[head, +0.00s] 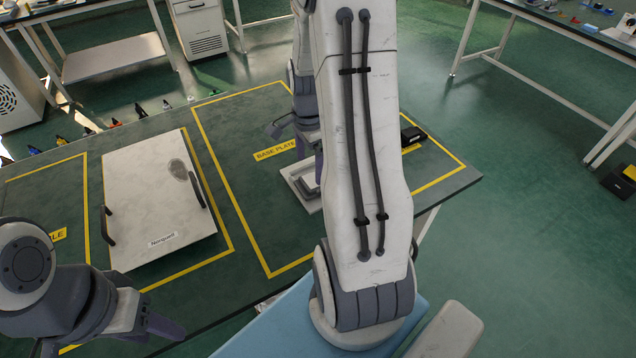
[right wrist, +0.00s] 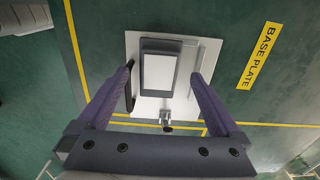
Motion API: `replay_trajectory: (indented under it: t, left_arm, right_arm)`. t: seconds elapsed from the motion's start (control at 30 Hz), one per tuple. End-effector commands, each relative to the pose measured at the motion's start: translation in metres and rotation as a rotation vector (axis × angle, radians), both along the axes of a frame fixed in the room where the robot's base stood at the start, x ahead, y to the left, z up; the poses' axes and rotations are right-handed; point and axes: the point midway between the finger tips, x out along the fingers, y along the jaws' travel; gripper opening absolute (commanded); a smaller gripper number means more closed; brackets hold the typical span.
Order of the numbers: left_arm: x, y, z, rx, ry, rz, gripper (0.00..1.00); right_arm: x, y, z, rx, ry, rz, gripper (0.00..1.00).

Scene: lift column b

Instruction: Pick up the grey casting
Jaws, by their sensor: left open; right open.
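The grey casting (right wrist: 159,73) is a block with a dark grey rim and a paler top face. It sits on a white base plate (right wrist: 185,103). In the head view the casting (head: 304,184) and plate (head: 288,171) are partly hidden by my right arm. My right gripper (right wrist: 163,72) is open and empty, its purple fingers to the left and right of the casting in the wrist view. In the head view my right gripper (head: 297,148) appears above the plate. My left gripper (head: 165,325) is open and empty at the lower left, partly hidden by its own body.
A white panel (head: 140,195) with two black handles lies left of the plate. A yellow BASE PLATE label (head: 275,150) is beside the plate. A small black box (head: 412,135) lies to the right. Small coloured tools (head: 88,131) line the far left edge.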

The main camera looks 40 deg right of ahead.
Motion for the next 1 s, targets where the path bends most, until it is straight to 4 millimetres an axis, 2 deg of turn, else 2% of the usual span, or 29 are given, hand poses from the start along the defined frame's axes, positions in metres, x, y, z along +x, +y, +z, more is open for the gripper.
replay_trajectory:
  t: [0.1, 0.27, 0.53, 0.67, 0.87, 1.0]
  left_arm:
    - [0.000, 0.000, -0.002, 0.000, 0.000, 0.000, 0.50]
    - [0.000, 0.000, -0.002, 0.000, 0.000, 0.000, 0.50]
    - [0.000, 0.000, -0.002, 0.000, 0.000, 0.000, 0.50]
    - [0.000, 0.000, -0.003, 0.000, 0.000, 0.000, 0.50]
    - [0.000, 0.000, -0.003, 0.000, 0.000, 0.000, 0.50]
    - [0.000, 0.000, -0.003, 0.000, 0.000, 0.000, 0.50]
  right_arm:
    - [0.000, 0.001, -0.016, 0.001, 0.002, 0.002, 1.00]
    - [0.000, 0.001, -0.026, 0.001, 0.001, 0.003, 1.00]
    - [-0.001, 0.002, -0.065, 0.001, 0.002, 0.004, 1.00]
    - [0.000, 0.001, -0.072, 0.000, 0.000, 0.004, 1.00]
    - [0.000, 0.001, -0.072, 0.000, -0.002, 0.004, 1.00]
    - [0.000, 0.001, -0.072, 0.000, -0.001, 0.004, 0.46]
